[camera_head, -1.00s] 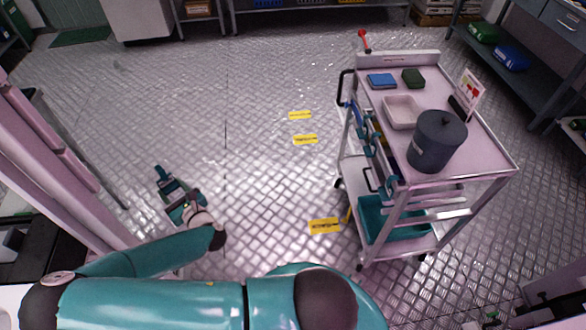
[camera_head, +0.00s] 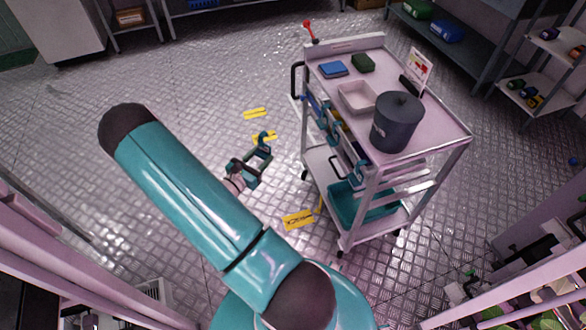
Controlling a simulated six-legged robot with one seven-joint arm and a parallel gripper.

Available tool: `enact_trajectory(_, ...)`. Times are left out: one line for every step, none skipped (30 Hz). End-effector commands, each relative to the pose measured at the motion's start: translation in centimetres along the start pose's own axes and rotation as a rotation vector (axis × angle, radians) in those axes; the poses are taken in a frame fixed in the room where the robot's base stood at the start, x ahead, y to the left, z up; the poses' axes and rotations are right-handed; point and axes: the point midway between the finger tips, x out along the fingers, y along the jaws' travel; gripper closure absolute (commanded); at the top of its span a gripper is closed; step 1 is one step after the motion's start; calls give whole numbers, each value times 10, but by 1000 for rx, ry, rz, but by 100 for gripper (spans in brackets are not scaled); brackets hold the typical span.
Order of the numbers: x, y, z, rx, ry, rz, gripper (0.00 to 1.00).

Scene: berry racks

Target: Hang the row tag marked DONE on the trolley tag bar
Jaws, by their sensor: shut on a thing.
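My gripper (camera_head: 255,160) is over the floor to the left of the trolley (camera_head: 425,143), apart from it. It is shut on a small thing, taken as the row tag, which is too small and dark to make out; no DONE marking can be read. The trolley's left side, facing my gripper, carries a rail with several small blue and teal pieces (camera_head: 326,118). I cannot tell for sure which part of that side is the tag bar.
On the trolley top are a dark lidded pot (camera_head: 396,122), a pale tray (camera_head: 345,99), a blue box (camera_head: 333,69), a green box (camera_head: 363,63) and a sign (camera_head: 418,68). A teal bin (camera_head: 345,203) is below. Yellow markers (camera_head: 298,220) lie on the open floor.

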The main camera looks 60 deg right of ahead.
Motion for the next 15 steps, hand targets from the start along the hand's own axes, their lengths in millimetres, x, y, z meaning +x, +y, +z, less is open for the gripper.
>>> enact_trajectory(13, -20, -4, 4, 2, -106, 73)
enact_trajectory(19, -30, -6, 3, 2, -166, 73)
enact_trajectory(24, -44, -8, 3, 2, -243, 73)
enact_trajectory(28, -54, -10, 4, 2, -300, 73)
enact_trajectory(31, -63, -12, 3, 2, -352, 73)
enact_trajectory(34, -74, -14, 3, 2, -416, 73)
enact_trajectory(35, -82, -16, 2, 1, -459, 73)
enact_trajectory(36, -88, -17, 1, 2, -498, 73)
enact_trajectory(37, -94, -18, 2, 1, -541, 73)
enact_trajectory(38, -98, -19, 2, 0, -567, 73)
enact_trajectory(38, -102, -20, 2, 0, -588, 73)
enact_trajectory(38, -105, -21, 2, 1, -607, 73)
enact_trajectory(38, -106, -21, 2, 1, -618, 73)
enact_trajectory(38, -108, -21, 1, 1, -624, 73)
enact_trajectory(39, -109, -21, 1, 0, -628, 73)
